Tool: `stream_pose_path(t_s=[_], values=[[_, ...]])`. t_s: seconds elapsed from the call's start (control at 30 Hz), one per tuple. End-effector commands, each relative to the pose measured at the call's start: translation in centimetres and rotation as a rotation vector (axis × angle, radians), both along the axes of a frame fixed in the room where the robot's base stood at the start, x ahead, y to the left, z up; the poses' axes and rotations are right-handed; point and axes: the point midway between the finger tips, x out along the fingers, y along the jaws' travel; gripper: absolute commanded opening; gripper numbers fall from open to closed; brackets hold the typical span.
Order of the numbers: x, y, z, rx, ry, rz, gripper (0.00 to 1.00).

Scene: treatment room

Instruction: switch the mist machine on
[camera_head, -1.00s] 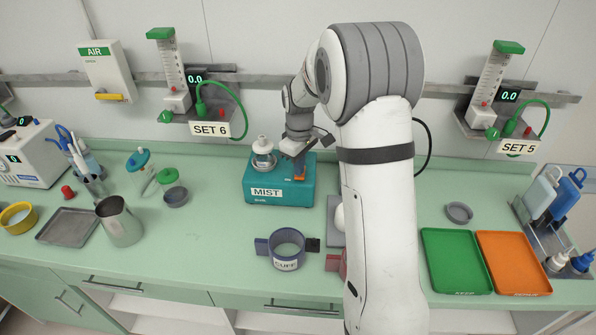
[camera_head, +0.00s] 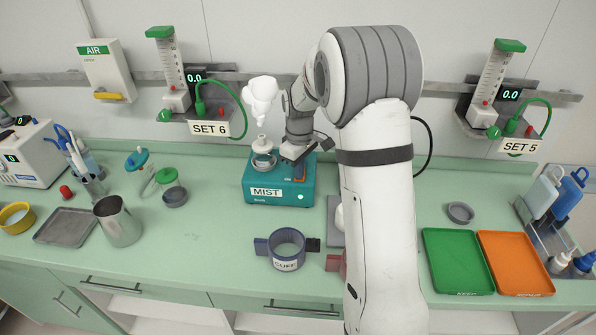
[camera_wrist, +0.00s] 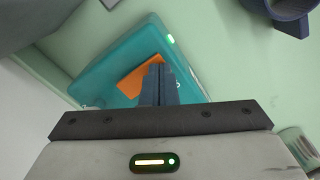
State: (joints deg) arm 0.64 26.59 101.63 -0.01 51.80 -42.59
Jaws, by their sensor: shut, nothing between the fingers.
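The mist machine (camera_head: 272,199) is a teal box labelled MIST on the counter, below SET 6. A white puff of mist (camera_head: 260,92) hangs above the white nozzle cup (camera_head: 263,150) on its top. A small light (camera_head: 300,196) glows on its front, and this light also shows green in the wrist view (camera_wrist: 170,39). My gripper (camera_wrist: 158,72) is shut and empty, its fingertips at the orange switch (camera_wrist: 133,82) on the machine's top. Whether the fingers touch the switch I cannot tell.
A blue cuff (camera_head: 288,246) stands in front of the machine. A steel jug (camera_head: 117,222) and a grey tray (camera_head: 66,226) are at left. A green tray (camera_head: 457,262) and an orange tray (camera_head: 515,264) lie at right. The counter between jug and cuff is clear.

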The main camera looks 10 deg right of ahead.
Motion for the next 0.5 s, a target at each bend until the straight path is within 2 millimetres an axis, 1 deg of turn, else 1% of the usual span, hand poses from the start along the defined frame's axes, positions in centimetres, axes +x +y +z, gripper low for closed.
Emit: stream_pose_path(t_s=[0.17, 0.5], values=[[0.0, 0.0, 0.7, 0.000, -0.001, 0.000, 0.00], [0.0, 0.0, 3.5, 0.000, -0.001, 0.000, 0.00]])
